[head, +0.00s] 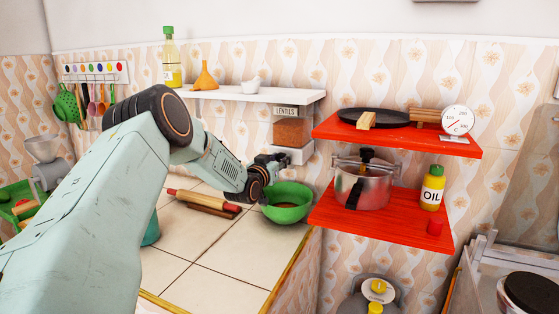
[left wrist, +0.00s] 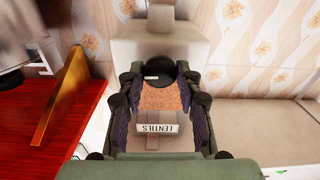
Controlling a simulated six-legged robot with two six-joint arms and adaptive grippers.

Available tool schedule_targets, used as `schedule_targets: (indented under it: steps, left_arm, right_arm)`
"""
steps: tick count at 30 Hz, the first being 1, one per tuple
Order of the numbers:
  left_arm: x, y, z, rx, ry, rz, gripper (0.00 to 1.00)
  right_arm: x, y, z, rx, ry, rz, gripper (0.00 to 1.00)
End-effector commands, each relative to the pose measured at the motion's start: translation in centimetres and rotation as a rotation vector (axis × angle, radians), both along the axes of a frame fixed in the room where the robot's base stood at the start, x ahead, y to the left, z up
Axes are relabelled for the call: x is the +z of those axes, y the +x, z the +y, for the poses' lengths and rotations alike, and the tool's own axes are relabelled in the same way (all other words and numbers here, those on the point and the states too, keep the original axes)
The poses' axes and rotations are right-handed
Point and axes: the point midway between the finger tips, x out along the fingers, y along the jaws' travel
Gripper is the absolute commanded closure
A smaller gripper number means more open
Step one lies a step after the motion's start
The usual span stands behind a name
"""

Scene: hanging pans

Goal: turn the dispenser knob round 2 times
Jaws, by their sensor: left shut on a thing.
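The lentils dispenser (head: 291,130) is a clear box of orange-brown lentils with a white base, mounted under the white shelf. Its "LENTILS" label (left wrist: 157,128) shows upside down in the left wrist view. The black round dispenser knob (left wrist: 161,70) is between the fingertips of my left gripper (left wrist: 162,78). In the head view my left gripper (head: 272,165) reaches the lower front of the dispenser and hides the knob. It is shut on the knob. My right gripper is not in view.
A green bowl (head: 288,203) stands on the tiled counter below the dispenser. To the right, red shelves (head: 400,141) hold a pan, a pot (head: 362,186) and an oil bottle (head: 432,188). A rolling pin (head: 205,198) lies on the counter.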

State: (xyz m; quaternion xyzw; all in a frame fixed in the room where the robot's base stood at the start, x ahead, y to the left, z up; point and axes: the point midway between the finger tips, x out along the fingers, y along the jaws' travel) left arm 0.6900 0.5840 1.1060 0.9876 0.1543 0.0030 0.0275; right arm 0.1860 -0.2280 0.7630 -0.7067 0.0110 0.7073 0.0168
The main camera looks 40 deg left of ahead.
Motion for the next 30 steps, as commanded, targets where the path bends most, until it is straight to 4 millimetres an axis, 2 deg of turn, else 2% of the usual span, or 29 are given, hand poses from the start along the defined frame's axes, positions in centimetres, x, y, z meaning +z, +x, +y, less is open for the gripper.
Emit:
schedule_targets:
  steps: [1, 6, 17, 30]
  left_arm:
    - [0.1, 0.1, -0.1, -0.003, 0.003, -0.002, 0.85]
    - [0.2, 0.1, -0.1, -0.004, 0.004, -0.003, 0.97]
    - [0.3, 0.1, -0.2, -0.003, 0.080, 0.022, 0.97]
    - [0.5, 0.2, -0.3, -0.003, 0.435, 0.134, 0.97]
  right_arm:
    - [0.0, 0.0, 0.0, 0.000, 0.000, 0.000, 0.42]
    - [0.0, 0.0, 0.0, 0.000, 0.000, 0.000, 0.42]
    - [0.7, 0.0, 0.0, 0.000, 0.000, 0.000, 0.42]
    - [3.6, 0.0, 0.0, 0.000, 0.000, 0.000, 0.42]
